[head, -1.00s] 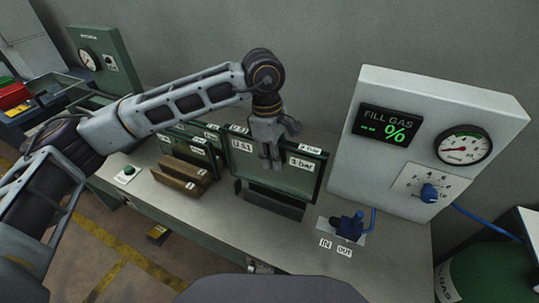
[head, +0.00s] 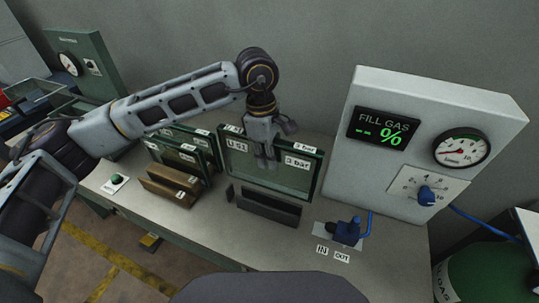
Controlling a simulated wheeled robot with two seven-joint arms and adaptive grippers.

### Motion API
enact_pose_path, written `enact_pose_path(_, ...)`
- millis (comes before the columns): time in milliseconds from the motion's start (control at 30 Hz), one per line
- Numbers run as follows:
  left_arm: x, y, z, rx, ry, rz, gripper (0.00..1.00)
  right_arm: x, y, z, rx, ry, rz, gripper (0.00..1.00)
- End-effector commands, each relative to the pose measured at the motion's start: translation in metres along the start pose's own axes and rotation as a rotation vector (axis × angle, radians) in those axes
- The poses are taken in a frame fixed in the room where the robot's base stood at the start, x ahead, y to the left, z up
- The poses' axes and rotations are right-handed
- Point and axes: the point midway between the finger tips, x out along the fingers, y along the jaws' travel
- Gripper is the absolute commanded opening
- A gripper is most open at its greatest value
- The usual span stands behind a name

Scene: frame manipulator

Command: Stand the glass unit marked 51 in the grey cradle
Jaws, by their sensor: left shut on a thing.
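The glass unit marked 51 (head: 280,176) is an upright, dark-framed pane with white labels, one reading 51 and others reading 3 bar. My left gripper (head: 268,163) reaches down over its top edge and is shut on it. The grey cradle (head: 268,208) is a low dark block on the bench, directly below and in front of the unit. The unit's bottom edge is close to the cradle; I cannot tell whether it is inside the slot or just above and behind it. My right gripper is not in view.
Other glass units (head: 183,152) stand left by brown wooden blocks (head: 170,184). A green button (head: 117,179) is at the bench's left. A fill gas panel (head: 425,150) stands right, with a blue valve (head: 347,230) before it. Bare bench lies in front of the cradle.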

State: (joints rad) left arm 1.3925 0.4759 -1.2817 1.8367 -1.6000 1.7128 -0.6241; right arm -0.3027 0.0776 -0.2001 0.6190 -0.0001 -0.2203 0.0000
Motion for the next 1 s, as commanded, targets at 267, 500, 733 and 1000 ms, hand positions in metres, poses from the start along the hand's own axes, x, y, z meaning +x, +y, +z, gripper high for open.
enact_pose_path(267, 0.012, 0.000, -0.001, 0.001, -0.002, 0.001, 0.00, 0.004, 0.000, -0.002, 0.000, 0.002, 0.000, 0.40)
enact_pose_path(500, 0.027, 0.000, -0.003, 0.001, -0.001, 0.002, 0.00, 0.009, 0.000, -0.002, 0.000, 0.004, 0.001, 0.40)
enact_pose_path(733, 0.042, 0.000, -0.005, 0.001, -0.001, 0.001, 0.00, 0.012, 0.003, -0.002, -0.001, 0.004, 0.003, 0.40)
enact_pose_path(1000, 0.059, 0.000, -0.007, 0.000, -0.001, 0.002, 0.00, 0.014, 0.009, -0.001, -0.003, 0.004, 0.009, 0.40)
